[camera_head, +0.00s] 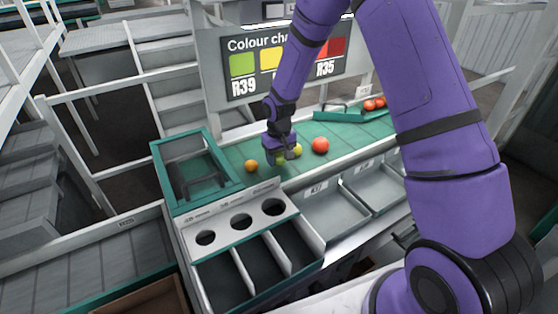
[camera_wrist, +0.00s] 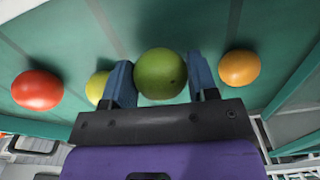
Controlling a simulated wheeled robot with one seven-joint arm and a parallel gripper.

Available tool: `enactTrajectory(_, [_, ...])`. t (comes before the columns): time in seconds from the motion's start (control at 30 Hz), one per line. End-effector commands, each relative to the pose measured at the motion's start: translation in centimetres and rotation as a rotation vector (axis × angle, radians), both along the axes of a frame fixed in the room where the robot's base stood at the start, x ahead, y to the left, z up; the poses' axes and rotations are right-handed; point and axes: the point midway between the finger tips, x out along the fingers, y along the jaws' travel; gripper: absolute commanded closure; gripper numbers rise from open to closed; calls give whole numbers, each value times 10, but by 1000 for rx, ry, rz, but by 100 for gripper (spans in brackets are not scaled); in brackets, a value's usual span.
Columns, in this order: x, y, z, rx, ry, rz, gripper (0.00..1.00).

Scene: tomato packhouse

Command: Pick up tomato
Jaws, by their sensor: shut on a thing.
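A green tomato (camera_wrist: 161,74) sits between the two fingers of my gripper (camera_wrist: 161,84) in the wrist view. My gripper (camera_head: 281,157) is shut on it, low over the green belt (camera_head: 232,156) in the head view. A yellow-green tomato (camera_wrist: 97,87) lies just beside the left finger in the wrist view, and it also shows in the head view (camera_head: 297,150). An orange tomato (camera_wrist: 239,68) lies to the right of the gripper in the wrist view, and a red tomato (camera_wrist: 37,90) to the left. I cannot tell whether the held tomato still touches the belt.
A colour chart board (camera_head: 284,62) stands behind the belt. In front are a panel with round holes (camera_head: 241,221) above dark compartments and grey bins (camera_head: 333,209) along the belt's near side. A teal-framed box (camera_head: 196,168) stands at the belt's left end. Red tomatoes (camera_head: 374,104) lie farther right.

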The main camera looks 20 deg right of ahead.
Motion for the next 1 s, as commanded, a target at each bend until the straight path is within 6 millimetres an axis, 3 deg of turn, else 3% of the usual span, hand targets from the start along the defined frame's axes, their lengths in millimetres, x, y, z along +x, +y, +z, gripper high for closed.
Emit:
enactTrajectory(0.13, [0,0,23,0,-3,0,58])
enactTrajectory(0.7, [-123,-52,31,0,3,-2,58])
enactTrajectory(1.0, [-146,-62,34,0,1,0,58])
